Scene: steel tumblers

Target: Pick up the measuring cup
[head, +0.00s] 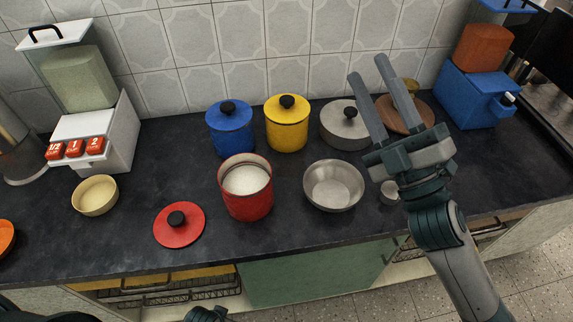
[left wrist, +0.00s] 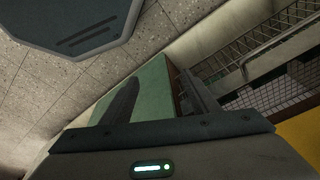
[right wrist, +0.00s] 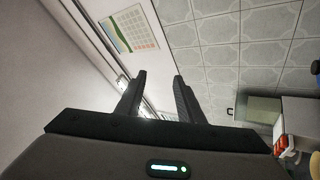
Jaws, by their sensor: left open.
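A small pale metal cup (head: 389,191), which looks like the measuring cup, stands on the dark counter right of a steel bowl (head: 334,185). My right arm hides part of it in the head view. My right gripper (head: 367,68) is raised above the counter, pointing toward the tiled wall, open and empty. In the right wrist view its two fingers (right wrist: 158,80) stand apart with nothing between. My left gripper (left wrist: 160,85) is open and empty, low in front of the green cabinet door; only a dark bit of that arm shows at the head view's bottom edge.
An open red canister (head: 248,200) with white contents stands mid-counter, its red lid (head: 179,225) beside it. Blue (head: 230,130), yellow (head: 287,127) and grey (head: 345,127) lidded pots stand behind. Dispensers (head: 95,135) (head: 473,95) flank the counter. A cream bowl (head: 95,196) sits left.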

